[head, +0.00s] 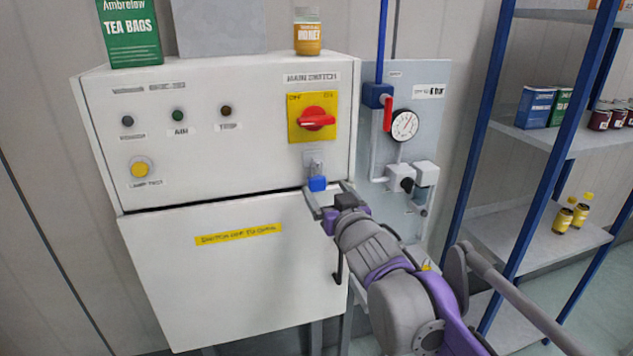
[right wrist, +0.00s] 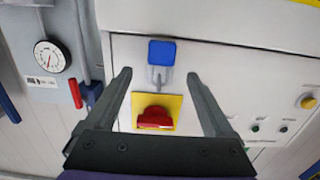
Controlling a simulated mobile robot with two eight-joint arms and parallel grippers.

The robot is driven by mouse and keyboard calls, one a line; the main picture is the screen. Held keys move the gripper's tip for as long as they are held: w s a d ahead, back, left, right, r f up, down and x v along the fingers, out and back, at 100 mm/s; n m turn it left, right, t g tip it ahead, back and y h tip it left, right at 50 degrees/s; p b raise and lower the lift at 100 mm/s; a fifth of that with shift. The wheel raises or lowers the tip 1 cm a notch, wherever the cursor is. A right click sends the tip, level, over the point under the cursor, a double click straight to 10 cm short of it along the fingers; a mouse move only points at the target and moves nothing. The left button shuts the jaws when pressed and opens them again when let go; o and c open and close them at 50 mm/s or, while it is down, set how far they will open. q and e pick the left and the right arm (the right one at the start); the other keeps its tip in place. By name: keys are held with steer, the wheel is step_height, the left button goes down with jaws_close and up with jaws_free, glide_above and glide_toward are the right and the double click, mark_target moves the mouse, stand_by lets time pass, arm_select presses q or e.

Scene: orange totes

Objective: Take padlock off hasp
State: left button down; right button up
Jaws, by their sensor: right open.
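The blue padlock (head: 317,184) hangs from the grey hasp (head: 314,163) on the front of the white cabinet, below the main switch. In the right wrist view, which is upside down, the padlock (right wrist: 161,52) and hasp (right wrist: 160,76) lie near the middle, between the lines of the two fingers. My right gripper (head: 326,188) is open and empty, in front of the padlock. Its fingers (right wrist: 159,75) spread to either side of the padlock, and I see no contact. Whether the shackle is open is too small to tell. My left gripper is not in view.
The red switch handle (head: 316,119) on its yellow plate sits just above the hasp. A gauge (head: 405,125) and pipes with a red lever (head: 388,113) are to the right. A honey jar (head: 308,33) and tea box (head: 130,32) stand on the cabinet. Blue-framed shelves stand far right.

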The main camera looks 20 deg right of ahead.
mark_target(318, 181)
steer(key=w, duration=0.4)
steer(key=shift+w+a+f+p, duration=0.15)
steer(key=shift+w+f+p, duration=0.05)
steer(key=shift+w+p, duration=0.2)
steer(key=shift+s, duration=0.1)
jaws_close()
